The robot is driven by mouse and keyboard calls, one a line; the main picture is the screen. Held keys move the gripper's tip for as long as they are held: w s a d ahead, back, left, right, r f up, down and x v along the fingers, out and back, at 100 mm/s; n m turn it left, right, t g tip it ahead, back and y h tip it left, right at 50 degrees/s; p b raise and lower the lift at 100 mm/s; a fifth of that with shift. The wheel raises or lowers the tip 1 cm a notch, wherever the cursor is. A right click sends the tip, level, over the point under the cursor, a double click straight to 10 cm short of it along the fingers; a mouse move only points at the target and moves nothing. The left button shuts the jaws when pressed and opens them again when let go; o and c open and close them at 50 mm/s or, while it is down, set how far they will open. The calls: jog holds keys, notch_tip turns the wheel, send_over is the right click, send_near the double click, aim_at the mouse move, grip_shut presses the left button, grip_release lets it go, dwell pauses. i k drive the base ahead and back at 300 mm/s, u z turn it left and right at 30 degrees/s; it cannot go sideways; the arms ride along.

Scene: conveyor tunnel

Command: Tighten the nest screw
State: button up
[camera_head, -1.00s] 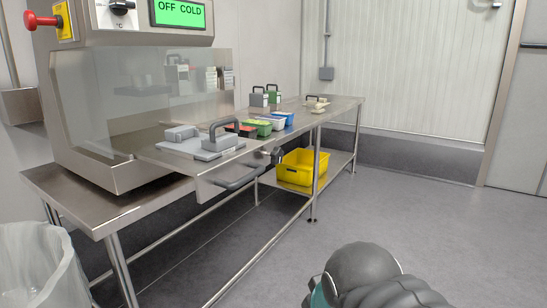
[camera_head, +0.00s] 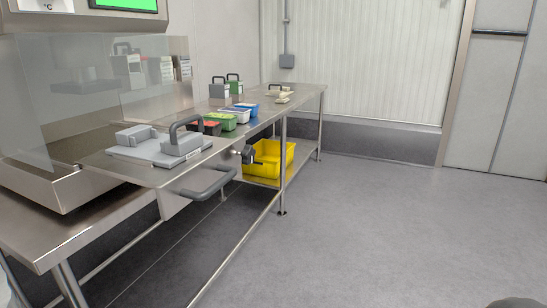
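A grey nest plate (camera_head: 130,153) lies on the steel shelf in front of the machine. A grey block with a dark arched handle (camera_head: 182,143) sits on its right part, and a lower grey block (camera_head: 135,135) on its left. A dark knob (camera_head: 247,154) sticks out at the shelf's right end, beside a grey bar handle (camera_head: 210,185); I cannot tell whether it is the nest screw. My gripper is not in view. Only a dark rounded piece of my arm shows at the bottom right corner, far from the nest.
The steel table (camera_head: 310,97) runs back along the wall, with small red, green, white and blue trays (camera_head: 228,122) and handled blocks (camera_head: 219,90) on it. A yellow bin (camera_head: 268,160) stands on its lower shelf. The floor (camera_head: 400,220) to the right is clear.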

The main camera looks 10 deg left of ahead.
aim_at(247, 155)
jog(key=k, duration=0.5)
jog(key=u, duration=0.9)
jog(key=i, duration=0.5)
jog(key=z, duration=0.05)
